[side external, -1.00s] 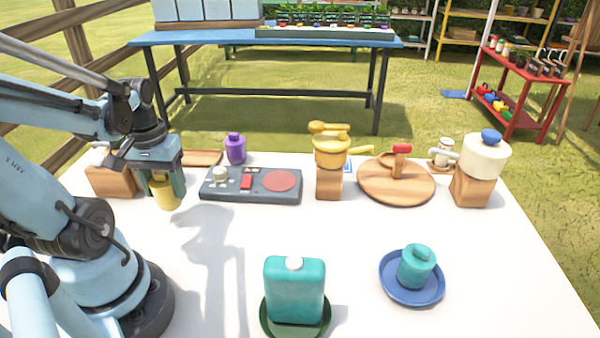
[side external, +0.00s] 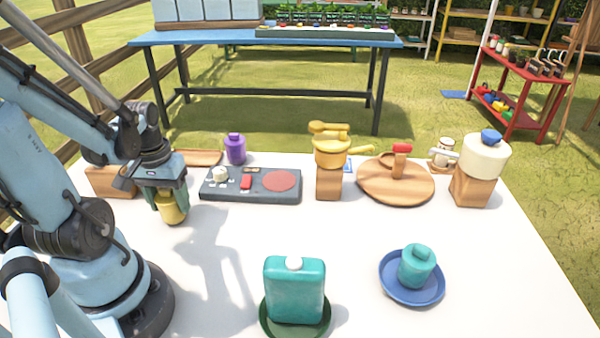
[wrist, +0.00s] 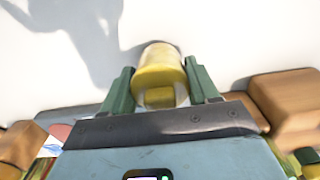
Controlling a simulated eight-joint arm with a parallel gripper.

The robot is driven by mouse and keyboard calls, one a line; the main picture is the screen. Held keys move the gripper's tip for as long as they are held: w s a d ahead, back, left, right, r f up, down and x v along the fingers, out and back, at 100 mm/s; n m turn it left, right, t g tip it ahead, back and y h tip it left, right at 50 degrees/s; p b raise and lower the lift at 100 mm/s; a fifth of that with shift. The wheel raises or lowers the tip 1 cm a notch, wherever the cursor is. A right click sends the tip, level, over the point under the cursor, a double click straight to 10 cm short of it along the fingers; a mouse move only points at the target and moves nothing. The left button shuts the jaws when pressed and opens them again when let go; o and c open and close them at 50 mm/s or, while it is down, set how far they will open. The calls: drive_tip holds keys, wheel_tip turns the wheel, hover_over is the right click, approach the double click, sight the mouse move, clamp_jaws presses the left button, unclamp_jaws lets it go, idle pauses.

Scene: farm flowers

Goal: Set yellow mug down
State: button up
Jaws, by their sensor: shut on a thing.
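The yellow mug (side external: 171,207) is between the fingers of my gripper (side external: 170,200) at the left of the white table. In the wrist view the mug (wrist: 160,72) sits between the two green fingers of my gripper (wrist: 161,88), which are shut on its sides. The mug looks roughly upright in the side view. Its upper part is hidden by the gripper there. I cannot tell whether its base touches the table.
A grey panel (side external: 222,192) with a red disc lies right of the gripper, a wooden block (side external: 108,183) behind it. A purple bottle (side external: 235,149) stands farther back. A teal canister (side external: 295,290) and blue saucer (side external: 388,278) are in front. The white table (side external: 235,235) between is clear.

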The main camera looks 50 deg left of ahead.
drive_tip(key=shift+f, duration=0.15)
drive_tip(key=o, duration=1.4)
drive_tip(key=shift+o, duration=0.2)
drive_tip(key=shift+r, duration=6.1)
drive_tip(key=w+d+m+t, duration=0.7)
drive_tip(key=w+d+m, duration=0.2)
drive_tip(key=w+d, duration=0.4)
drive_tip(key=shift+w+d+f, duration=0.25)
drive_tip(key=shift+d+f, duration=0.15)
drive_tip(key=shift+d, duration=0.85)
drive_tip(key=shift+o, duration=0.2)
